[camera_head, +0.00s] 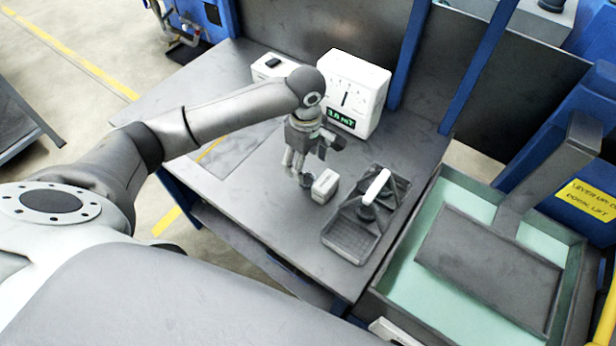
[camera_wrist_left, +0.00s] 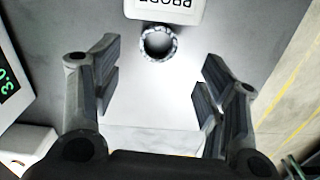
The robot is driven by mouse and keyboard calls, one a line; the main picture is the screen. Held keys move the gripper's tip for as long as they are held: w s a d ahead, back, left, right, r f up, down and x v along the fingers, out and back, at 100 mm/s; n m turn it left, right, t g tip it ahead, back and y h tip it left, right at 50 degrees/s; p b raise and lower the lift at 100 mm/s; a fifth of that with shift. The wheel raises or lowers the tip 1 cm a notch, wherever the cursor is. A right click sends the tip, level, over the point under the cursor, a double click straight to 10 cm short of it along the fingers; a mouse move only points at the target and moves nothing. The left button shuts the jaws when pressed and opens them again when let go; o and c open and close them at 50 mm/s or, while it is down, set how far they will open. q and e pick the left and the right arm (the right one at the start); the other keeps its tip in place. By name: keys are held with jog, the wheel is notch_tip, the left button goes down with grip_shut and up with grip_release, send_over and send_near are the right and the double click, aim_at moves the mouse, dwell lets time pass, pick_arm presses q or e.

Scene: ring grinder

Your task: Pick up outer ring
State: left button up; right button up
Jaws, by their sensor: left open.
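A metal ring (camera_wrist_left: 158,42) lies on the grey bench top, next to the white block marked PROBE (camera_wrist_left: 165,8). In the left wrist view it sits ahead of my left gripper (camera_wrist_left: 160,85), roughly centred between the spread fingers and not touched by them. My left gripper is open and empty. In the head view my left gripper (camera_head: 300,165) points down over the bench just left of the white block (camera_head: 324,186). The ring is small and dark there, partly hard to tell from the fingertips. My right gripper is not in view.
A white gauge box (camera_head: 352,92) with a green readout stands behind my gripper. A smaller white box (camera_head: 273,67) is at the back left. A dark tray (camera_head: 349,237) with a white-handled tool (camera_head: 376,187) lies right of the block. A green-lined tank (camera_head: 398,285) stands further right.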

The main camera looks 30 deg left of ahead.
aim_at(307, 183)
pick_arm(q)
jog(key=shift+f, duration=0.75)
notch_tip(307, 183, down, 4)
jog(key=shift+d+f+p, duration=0.1)
jog(key=shift+f+p, duration=0.1)
jog(key=shift+p, duration=0.55)
jog(key=shift+f, duration=0.4)
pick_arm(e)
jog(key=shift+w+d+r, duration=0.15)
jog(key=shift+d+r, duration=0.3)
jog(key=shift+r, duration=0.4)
pick_arm(q)
jog(key=shift+c, duration=0.2)
jog(key=c, duration=1.1)
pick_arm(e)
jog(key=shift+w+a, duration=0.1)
